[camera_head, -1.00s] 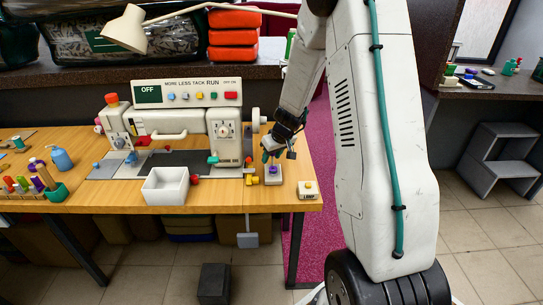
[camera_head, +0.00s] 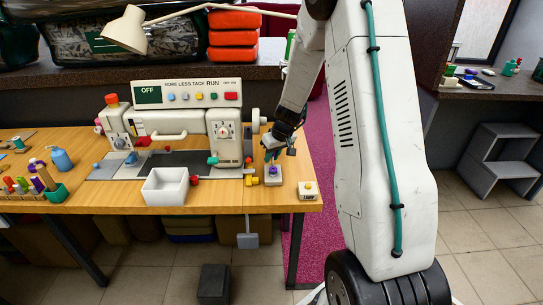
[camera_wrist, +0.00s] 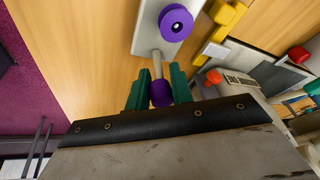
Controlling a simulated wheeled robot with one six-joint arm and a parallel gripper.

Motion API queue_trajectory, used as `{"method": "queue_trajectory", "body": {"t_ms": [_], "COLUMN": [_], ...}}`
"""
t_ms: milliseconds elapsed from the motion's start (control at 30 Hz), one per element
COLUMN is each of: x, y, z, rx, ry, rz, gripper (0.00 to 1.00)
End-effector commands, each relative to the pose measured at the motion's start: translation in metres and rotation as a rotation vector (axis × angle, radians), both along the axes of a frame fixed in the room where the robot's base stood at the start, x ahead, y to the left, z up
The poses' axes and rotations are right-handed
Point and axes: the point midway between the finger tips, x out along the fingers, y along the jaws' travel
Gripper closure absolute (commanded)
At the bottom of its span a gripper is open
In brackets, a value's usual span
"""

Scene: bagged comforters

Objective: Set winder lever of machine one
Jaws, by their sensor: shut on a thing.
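The sewing machine (camera_head: 178,124) stands on the wooden table with a dark OFF display (camera_head: 148,95) on its panel. The winder (camera_head: 273,181) is a small pale block to its right, with a purple bobbin on it; in the wrist view the bobbin (camera_wrist: 176,23) sits on the pale plate (camera_wrist: 147,29). A thin metal lever with a purple ball knob (camera_wrist: 160,94) projects from the plate towards me. My gripper (camera_head: 271,154), with green fingers, also shows in the wrist view (camera_wrist: 157,92), shut around the knob. The fingers partly hide the knob.
A white bin (camera_head: 165,188) stands in front of the machine. A small lamp switch box (camera_head: 308,190) is right of the winder, near the table's right edge. A yellow part (camera_wrist: 222,27) lies close beside the winder. Thread spools (camera_head: 32,183) stand at left.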

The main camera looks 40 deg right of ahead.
Motion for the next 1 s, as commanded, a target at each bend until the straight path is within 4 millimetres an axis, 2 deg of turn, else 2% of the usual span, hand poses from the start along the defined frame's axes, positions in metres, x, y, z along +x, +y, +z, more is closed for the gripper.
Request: {"method": "queue_trajectory", "body": {"t_ms": [33, 67, 100, 133, 467, 800, 1000], "x": [0.001, 0.001, 0.001, 0.001, -0.001, -0.017, -0.024], "y": [0.001, 0.001, 0.001, 0.001, 0.000, -0.003, -0.004], "z": [0.000, 0.000, 0.000, 0.000, 0.004, 0.055, 0.073], "rx": [0.001, 0.001, 0.001, 0.000, 0.000, -0.002, -0.001], "ry": [-0.001, -0.001, -0.001, -0.001, -0.002, -0.004, -0.002], "rz": [0.001, 0.001, 0.001, 0.001, 0.001, 0.000, 0.000], "gripper": [1.00, 0.75, 0.64, 0.59, 0.59, 0.59, 0.59]}}
